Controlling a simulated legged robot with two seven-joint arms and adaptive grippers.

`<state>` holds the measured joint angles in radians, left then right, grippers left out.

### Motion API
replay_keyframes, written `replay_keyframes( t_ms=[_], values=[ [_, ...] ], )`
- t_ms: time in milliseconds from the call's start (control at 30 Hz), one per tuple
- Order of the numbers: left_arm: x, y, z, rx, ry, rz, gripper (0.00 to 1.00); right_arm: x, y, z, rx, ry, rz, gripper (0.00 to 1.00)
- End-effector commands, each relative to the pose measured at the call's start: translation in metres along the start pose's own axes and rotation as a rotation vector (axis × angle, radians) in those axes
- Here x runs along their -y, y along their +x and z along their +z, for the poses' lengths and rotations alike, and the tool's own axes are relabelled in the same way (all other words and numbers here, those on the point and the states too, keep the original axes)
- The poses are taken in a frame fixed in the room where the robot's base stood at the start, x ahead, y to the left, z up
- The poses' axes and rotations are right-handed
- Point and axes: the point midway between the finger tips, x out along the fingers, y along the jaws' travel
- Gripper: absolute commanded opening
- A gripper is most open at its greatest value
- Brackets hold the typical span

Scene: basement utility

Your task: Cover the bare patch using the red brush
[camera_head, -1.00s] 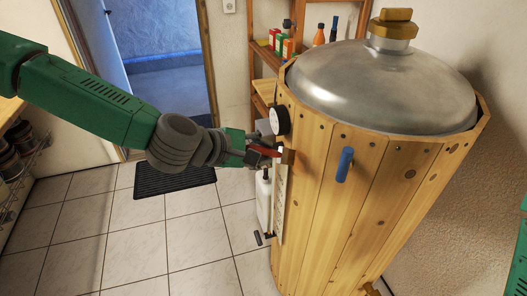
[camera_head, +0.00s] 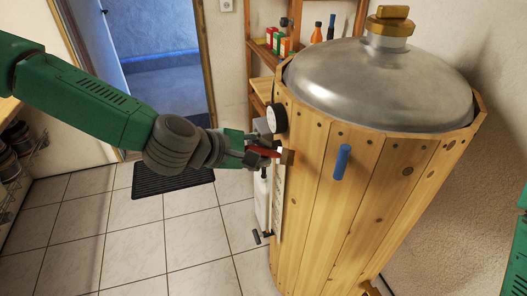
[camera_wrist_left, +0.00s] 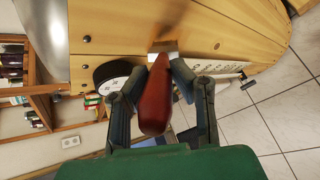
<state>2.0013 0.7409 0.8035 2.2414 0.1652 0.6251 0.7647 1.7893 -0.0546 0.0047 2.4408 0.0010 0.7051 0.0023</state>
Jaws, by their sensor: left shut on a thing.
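My left gripper (camera_head: 256,152) is shut on the red brush (camera_head: 265,151), beside the left side of the wooden barrel (camera_head: 315,215). In the left wrist view, the red handle (camera_wrist_left: 157,100) lies between the fingers, its bristle end pointing toward the barrel's planks. The bristles are at or very near the wood; I cannot tell whether they touch. I cannot make out the bare patch in either view. My right gripper is not in view; only a green part of my right arm shows at the right edge.
A shelf (camera_head: 262,50) with bottles stands behind.

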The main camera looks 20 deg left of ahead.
Motion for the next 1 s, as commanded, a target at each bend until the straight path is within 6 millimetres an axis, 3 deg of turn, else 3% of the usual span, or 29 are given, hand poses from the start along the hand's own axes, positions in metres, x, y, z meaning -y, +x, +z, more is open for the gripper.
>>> replay_keyframes(
  t_ms=[600,1000],
  values=[
    [0.026,-0.052,-0.017,0.000,-0.002,0.000,0.00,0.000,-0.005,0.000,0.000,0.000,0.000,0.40],
    [0.030,-0.058,-0.018,0.000,0.000,-0.001,0.00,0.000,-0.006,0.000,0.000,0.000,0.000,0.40]
  ],
)
